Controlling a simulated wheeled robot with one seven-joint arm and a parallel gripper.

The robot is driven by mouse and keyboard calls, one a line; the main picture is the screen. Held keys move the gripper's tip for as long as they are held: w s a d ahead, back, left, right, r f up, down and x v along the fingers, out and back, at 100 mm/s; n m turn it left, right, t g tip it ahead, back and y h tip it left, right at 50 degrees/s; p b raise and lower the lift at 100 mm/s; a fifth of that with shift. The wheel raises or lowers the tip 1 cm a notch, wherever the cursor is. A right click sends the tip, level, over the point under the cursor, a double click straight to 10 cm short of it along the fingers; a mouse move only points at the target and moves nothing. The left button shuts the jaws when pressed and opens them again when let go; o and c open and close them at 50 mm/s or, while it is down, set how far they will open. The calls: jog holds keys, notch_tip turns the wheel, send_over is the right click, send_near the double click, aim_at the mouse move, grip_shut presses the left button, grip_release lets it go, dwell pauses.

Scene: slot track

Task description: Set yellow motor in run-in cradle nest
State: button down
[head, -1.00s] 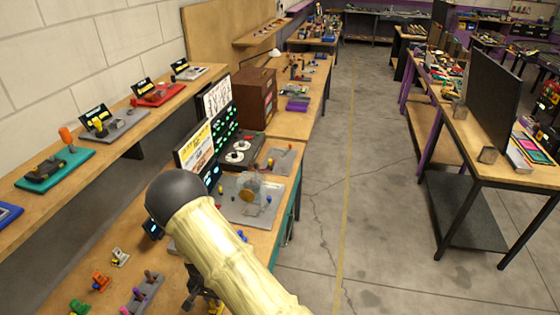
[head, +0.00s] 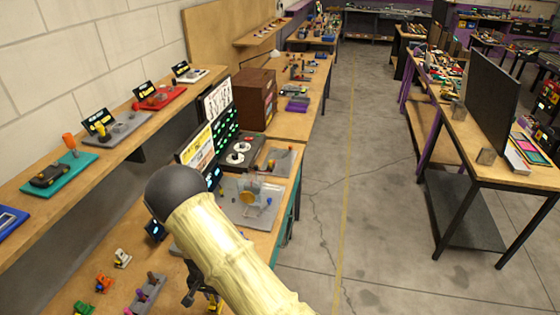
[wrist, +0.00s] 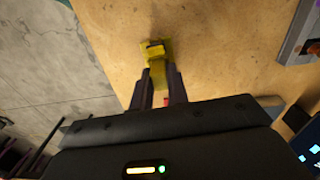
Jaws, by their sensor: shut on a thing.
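My gripper (wrist: 158,88) is shut on the yellow motor (wrist: 157,62) in the wrist view, with bare wooden bench top behind it. In the head view my arm covers much of the gripper, and a bit of the yellow motor (head: 214,304) shows at the bottom edge. A grey block with several posts (head: 148,292) lies on the near bench, left of my gripper. A grey plate with a clear cover (head: 250,208) lies farther back on the same bench. I cannot tell which of these, if either, is the run-in cradle.
White (head: 121,259), orange (head: 103,284) and green (head: 84,308) small parts stand at the near left. Screens (head: 197,148) and a tape deck (head: 240,150) stand at the bench's back. A shelf (head: 130,142) with coloured plates runs along the wall.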

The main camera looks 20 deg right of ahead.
jog(key=shift+r+p, duration=0.55)
jog(key=shift+r, duration=0.3)
jog(key=shift+w+d, duration=0.15)
jog(key=shift+d, duration=0.2)
jog(key=w+d+r+n+b, duration=0.2)
jog(key=d+n+b, duration=0.2)
jog(key=d, duration=0.9)
jog(key=n, duration=0.3)
jog(key=shift+w, duration=0.1)
